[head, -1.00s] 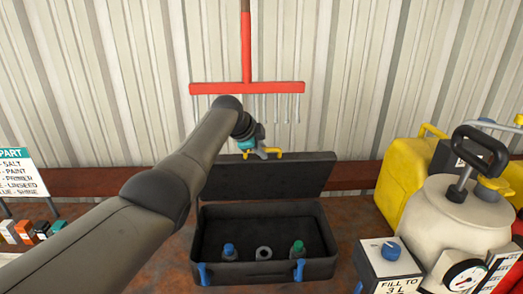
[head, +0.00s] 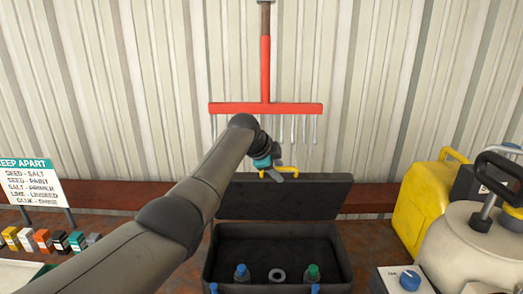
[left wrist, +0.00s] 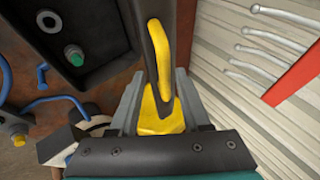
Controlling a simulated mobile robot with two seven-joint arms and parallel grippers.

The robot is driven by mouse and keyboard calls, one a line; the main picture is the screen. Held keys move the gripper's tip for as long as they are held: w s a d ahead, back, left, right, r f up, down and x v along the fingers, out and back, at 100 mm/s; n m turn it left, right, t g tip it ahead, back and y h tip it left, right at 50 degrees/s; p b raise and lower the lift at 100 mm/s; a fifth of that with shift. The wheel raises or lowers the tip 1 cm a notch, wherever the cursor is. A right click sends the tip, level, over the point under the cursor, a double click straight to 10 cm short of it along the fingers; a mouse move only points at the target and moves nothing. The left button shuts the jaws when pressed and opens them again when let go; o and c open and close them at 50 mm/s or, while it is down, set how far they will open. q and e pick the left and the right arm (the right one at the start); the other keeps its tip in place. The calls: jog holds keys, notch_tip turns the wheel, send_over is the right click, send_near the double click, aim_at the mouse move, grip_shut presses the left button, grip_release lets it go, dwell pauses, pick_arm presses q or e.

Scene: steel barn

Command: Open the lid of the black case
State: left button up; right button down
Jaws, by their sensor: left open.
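The black case (head: 213,266) lies open on the bench, its lid (head: 320,197) standing up at the back, roughly upright. A yellow handle (head: 268,175) is on the lid's top edge. My left gripper (head: 277,169) is at that handle, with its jaws open. In the left wrist view my gripper's grey fingers (left wrist: 160,95) stand on either side of the yellow handle (left wrist: 155,45), beside the dark lid edge. Inside the case are a blue-capped bottle (head: 242,272), a grey ring (head: 277,275) and a green-capped bottle (head: 313,272). My right gripper is not in view.
A red rake (head: 265,108) hangs on the corrugated wall behind the lid. A yellow can (head: 425,200) and a cream tank (head: 475,245) stand right of the case. A sign (head: 28,183) and several small coloured boxes (head: 42,240) are at the left.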

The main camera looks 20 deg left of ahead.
pick_arm(q)
jog(key=shift+s+a+r, duration=0.15)
jog(key=shift+s+r, duration=0.3)
jog(key=shift+r, duration=0.05)
jog(key=b+v, duration=0.1)
jog(key=v, duration=1.1)
jog(key=shift+s+r+b, duration=0.25)
jog(key=shift+b, duration=0.15)
jog(key=shift+f, duration=0.1)
